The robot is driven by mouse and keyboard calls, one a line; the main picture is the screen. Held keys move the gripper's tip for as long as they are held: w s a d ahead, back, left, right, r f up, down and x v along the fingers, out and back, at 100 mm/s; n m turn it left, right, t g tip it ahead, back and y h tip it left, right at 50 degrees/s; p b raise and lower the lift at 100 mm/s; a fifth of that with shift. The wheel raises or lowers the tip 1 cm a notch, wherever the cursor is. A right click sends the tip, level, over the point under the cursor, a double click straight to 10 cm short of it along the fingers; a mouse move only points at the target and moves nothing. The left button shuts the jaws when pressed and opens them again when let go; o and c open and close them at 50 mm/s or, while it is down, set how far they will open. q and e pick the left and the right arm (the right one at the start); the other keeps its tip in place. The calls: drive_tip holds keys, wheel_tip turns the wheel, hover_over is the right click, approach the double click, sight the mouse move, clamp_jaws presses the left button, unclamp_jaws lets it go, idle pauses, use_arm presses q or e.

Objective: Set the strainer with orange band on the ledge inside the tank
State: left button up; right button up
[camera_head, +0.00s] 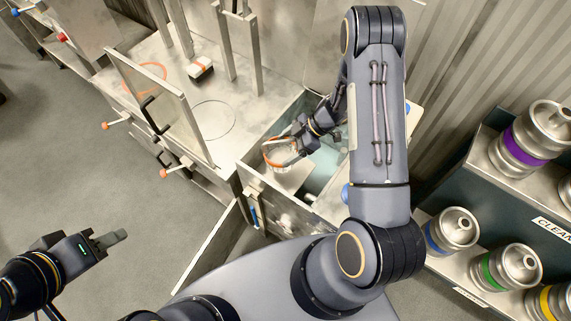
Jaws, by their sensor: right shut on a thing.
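The strainer with orange band (271,155) is at the left part of the open tank (247,163), near its left wall. My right gripper (290,146) is shut on the strainer's rim from the right side. The strainer appears at about the height of the tank's opening. I cannot tell whether it touches the ledge, which is hard to make out inside the tank. My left gripper (117,238) is over the floor at lower left, far from the tank. Its fingers look close together, but whether they are shut is unclear.
A steel counter (190,100) with upright posts and a clear panel (165,105) lies left of the tank. An open cabinet door (208,250) stands below. Kegs with purple (525,140), blue (452,230) and green (510,267) bands fill racks at right. Floor at left is free.

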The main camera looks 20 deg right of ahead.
sight(280, 151)
wheel_tip(280, 151, down, 7)
drive_tip(key=shift+a+p, duration=0.1)
drive_tip(key=shift+p, duration=0.45)
drive_tip(key=shift+f, duration=0.25)
drive_tip(key=shift+f, duration=0.2)
drive_tip(key=o, duration=1)
drive_tip(key=shift+r, duration=0.1)
